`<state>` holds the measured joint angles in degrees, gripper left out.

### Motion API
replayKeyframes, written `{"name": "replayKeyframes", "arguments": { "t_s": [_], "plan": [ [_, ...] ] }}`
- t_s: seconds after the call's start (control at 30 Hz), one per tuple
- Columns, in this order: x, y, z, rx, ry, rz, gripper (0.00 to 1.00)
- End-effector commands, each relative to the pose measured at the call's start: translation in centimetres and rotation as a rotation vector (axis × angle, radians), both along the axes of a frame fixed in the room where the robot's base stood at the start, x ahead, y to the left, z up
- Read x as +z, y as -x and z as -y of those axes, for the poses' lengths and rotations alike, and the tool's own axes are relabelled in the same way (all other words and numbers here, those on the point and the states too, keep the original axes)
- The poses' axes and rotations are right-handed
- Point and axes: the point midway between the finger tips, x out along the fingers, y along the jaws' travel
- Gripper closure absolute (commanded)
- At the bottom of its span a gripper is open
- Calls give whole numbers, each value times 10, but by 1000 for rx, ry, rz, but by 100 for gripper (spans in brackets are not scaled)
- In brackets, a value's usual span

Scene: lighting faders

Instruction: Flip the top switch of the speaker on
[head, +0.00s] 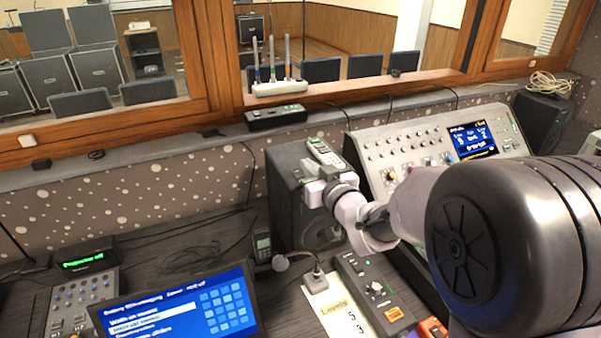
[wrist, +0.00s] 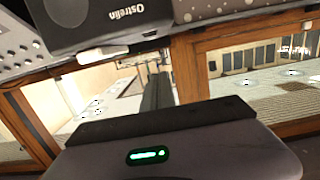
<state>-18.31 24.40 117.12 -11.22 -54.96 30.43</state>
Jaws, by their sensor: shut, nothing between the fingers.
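The speaker (head: 284,185) is a dark grey box on the desk, left of the mixing console. My gripper (head: 312,190) is at its upper front, overlapping it in the head view; I cannot tell whether they touch. In the wrist view, a dark box with the word "Ostrelin" (wrist: 85,22), seemingly the speaker, fills the top left. A small dark detail (wrist: 150,35) shows by its lettering, too unclear to name as the switch. My gripper also shows in the wrist view (wrist: 157,78), its dark fingers shut and empty, pointing toward the box. The switch's position cannot be read.
A console (head: 400,150) stands close at right. A window ledge (head: 100,165) runs behind.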

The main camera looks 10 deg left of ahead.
Motion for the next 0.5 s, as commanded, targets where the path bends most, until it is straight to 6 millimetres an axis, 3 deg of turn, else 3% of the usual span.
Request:
{"name": "replayKeyframes", "arguments": {
  "t_s": [0.23,0.3,0.5],
  "plan": [
    [-8,-42,-33,2,1,2,100],
    [-26,-42,-32,0,0,-2,100],
    [-45,-43,-33,0,1,-1,100]
  ]
}}
